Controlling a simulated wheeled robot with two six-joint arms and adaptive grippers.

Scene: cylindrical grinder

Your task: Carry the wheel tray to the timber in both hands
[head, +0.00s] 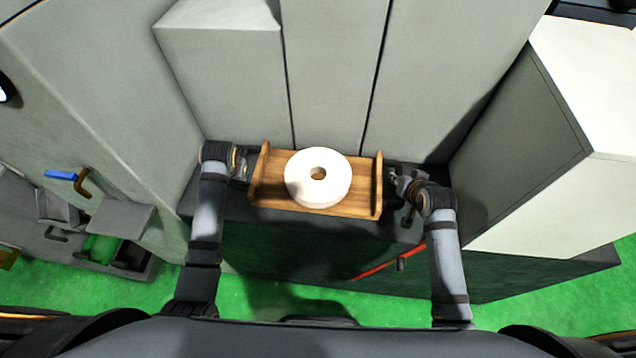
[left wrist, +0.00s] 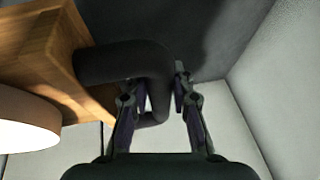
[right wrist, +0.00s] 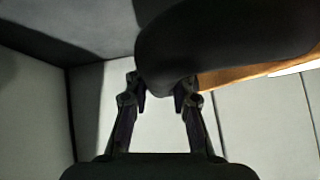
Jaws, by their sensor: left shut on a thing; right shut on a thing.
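The wooden wheel tray (head: 364,192) is in the middle of the head view, with raised end walls and a thick white grinding wheel (head: 330,190) lying flat on it. My left gripper (head: 243,168) is at the tray's left end. In the left wrist view it is shut on a black curved handle (left wrist: 120,62) fixed to the tray's end. My right gripper (head: 397,186) is at the right end, and in the right wrist view it is shut on the other black handle (right wrist: 210,40). I cannot make out any timber.
The tray is over a dark ledge (head: 310,228) in front of tall grey panels (head: 330,75); I cannot tell whether it touches the ledge. A large pale box (head: 590,110) stands to the right. A grey cabinet (head: 105,80) is on the left, above green floor (head: 255,300).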

